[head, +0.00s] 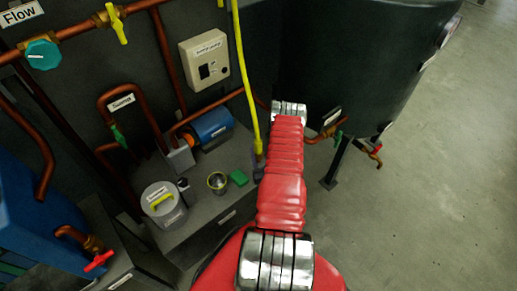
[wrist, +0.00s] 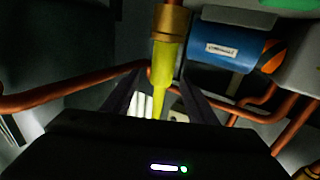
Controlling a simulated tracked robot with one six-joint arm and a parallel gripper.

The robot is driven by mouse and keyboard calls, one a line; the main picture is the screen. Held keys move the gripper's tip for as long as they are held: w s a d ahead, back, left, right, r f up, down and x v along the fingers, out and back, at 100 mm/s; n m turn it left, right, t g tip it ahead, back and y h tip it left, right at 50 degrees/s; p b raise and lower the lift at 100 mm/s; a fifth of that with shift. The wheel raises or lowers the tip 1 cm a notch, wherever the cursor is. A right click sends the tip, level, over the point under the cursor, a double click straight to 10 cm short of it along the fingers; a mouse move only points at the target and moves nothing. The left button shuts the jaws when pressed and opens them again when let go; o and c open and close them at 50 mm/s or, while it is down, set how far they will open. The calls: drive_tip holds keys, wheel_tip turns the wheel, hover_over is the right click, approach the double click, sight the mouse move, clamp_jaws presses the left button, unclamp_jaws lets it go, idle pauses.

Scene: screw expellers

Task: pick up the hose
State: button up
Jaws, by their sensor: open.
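The yellow hose (head: 243,70) hangs from the top edge in the head view, left of my red arm, its lower end by the bench. In the wrist view the hose (wrist: 163,65) shows close up with a brass fitting (wrist: 171,22) at its end. My gripper (wrist: 161,82) is open, with its dark fingers on either side of the hose. I cannot tell whether either finger touches it. In the head view my gripper is mostly hidden by the arm.
Copper pipes (head: 160,45) run along the wall. A blue motor (head: 211,126), a lidded grey pot (head: 162,203), a small cup (head: 217,182) and a green block (head: 238,177) stand on the bench. A dark tank (head: 375,60) stands right of the arm. The floor at right is clear.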

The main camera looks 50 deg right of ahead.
sight(259, 146)
drive_tip(key=shift+x, duration=2.6)
drive_tip(key=shift+w+a, duration=0.1)
drive_tip(key=shift+c, duration=0.4)
clamp_jaws()
drive_tip(key=shift+r, duration=0.1)
drive_tip(key=shift+r, duration=4.95)
